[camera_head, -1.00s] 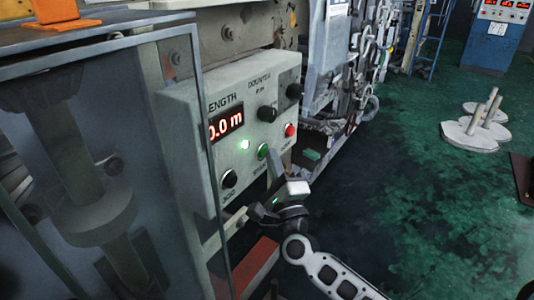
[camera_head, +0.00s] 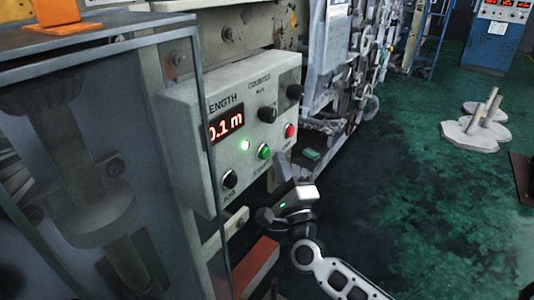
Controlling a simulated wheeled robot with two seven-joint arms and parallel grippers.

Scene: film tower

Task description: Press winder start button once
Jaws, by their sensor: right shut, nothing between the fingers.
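The winder control panel (camera_head: 205,135) is a pale box on the machine. Its red display (camera_head: 226,124) reads about 0.1 m, with the left edge partly hidden. My right gripper (camera_head: 281,164) is shut and empty. Its fingertips are just below and right of the green button, apart from it. My left gripper is not in view.
A glass-sided frame (camera_head: 150,170) with rollers stands at the left. A red bar (camera_head: 257,264) juts out below the panel. Pale discs with rods (camera_head: 478,125) lie on the green floor at the right.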

